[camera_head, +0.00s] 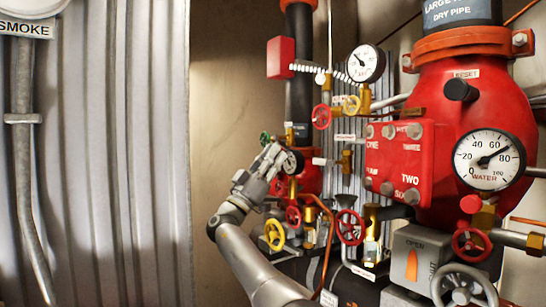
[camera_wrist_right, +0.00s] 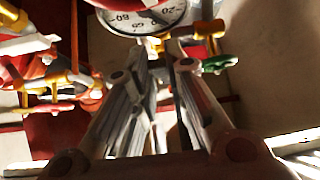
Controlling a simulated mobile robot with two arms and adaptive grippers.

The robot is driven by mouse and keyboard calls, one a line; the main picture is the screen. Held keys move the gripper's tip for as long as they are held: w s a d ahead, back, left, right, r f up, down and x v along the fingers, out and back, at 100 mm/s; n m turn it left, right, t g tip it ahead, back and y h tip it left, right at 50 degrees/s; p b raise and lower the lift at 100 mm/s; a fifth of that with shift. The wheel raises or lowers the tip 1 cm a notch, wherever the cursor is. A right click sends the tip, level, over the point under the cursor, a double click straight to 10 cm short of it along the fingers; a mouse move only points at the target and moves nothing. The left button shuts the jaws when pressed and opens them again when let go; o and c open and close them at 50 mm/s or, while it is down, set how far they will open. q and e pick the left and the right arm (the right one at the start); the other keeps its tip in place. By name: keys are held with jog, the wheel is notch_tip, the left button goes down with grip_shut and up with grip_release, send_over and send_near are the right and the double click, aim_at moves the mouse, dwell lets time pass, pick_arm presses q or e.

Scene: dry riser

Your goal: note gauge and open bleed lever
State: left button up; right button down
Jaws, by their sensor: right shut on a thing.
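Another white gauge (camera_head: 366,63) is higher, near the middle. My left gripper is not in view.
A green handwheel (camera_wrist_right: 220,62) is close to the fingertips on the right. Red handwheels (camera_head: 350,227), a yellow handwheel (camera_head: 274,235) and pipes crowd the area. The red valve body (camera_head: 455,115) fills the right. Corrugated metal (camera_head: 100,150) stands on the left.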

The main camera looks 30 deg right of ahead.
jog(key=shift+f, duration=0.35)
jog(key=c, duration=1.4)
grip_release()
jog(key=shift+r, duration=0.1)
jog(key=shift+c, duration=0.2)
jog(key=shift+r, duration=0.1)
